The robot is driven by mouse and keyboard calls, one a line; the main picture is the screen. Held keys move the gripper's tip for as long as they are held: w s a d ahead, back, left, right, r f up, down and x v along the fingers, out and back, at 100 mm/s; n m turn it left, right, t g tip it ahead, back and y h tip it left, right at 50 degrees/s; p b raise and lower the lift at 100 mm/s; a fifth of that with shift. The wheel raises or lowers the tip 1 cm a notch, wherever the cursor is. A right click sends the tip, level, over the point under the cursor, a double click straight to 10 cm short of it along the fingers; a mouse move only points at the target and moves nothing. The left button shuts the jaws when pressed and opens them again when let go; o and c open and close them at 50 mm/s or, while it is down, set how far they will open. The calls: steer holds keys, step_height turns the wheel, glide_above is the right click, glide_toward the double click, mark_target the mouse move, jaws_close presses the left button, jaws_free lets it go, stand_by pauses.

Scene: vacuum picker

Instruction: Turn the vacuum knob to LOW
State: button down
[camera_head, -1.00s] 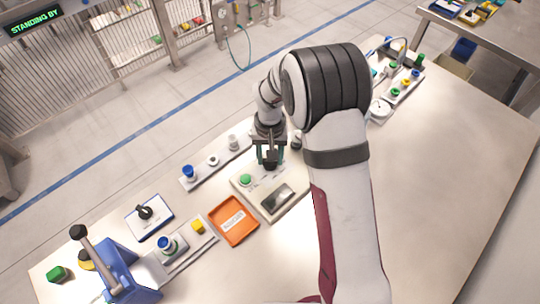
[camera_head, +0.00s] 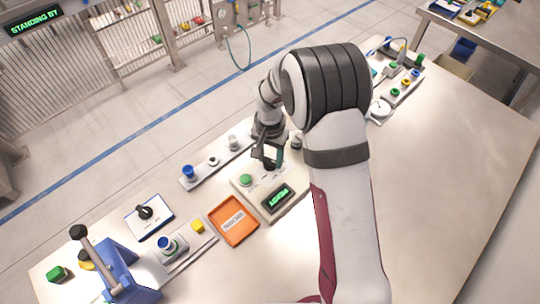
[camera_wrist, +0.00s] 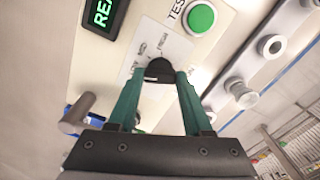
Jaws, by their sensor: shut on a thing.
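The dark vacuum knob (camera_wrist: 160,69) sits on a white label plate on the pale control box (camera_head: 251,198). My gripper (camera_wrist: 160,79) is shut on this knob, with one teal finger on each side of it. My gripper also shows in the head view (camera_head: 268,155), reaching down onto the back of the box. The small print around the knob is too blurred to read surely, so I cannot tell which mark it points at. The display (camera_head: 278,198) on the box is lit green; part of its text shows in the wrist view (camera_wrist: 102,13).
A green button (camera_wrist: 201,17) marked TEST is close to the knob. A rail with a blue-topped knob (camera_head: 188,172) lies behind the box. An orange tray (camera_head: 234,221) is at its left. The table's right side is clear.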

mark_target(270, 160)
steer(key=shift+c, duration=1.6)
jaws_free()
steer(key=shift+r, duration=0.1)
step_height(270, 160, up, 16)
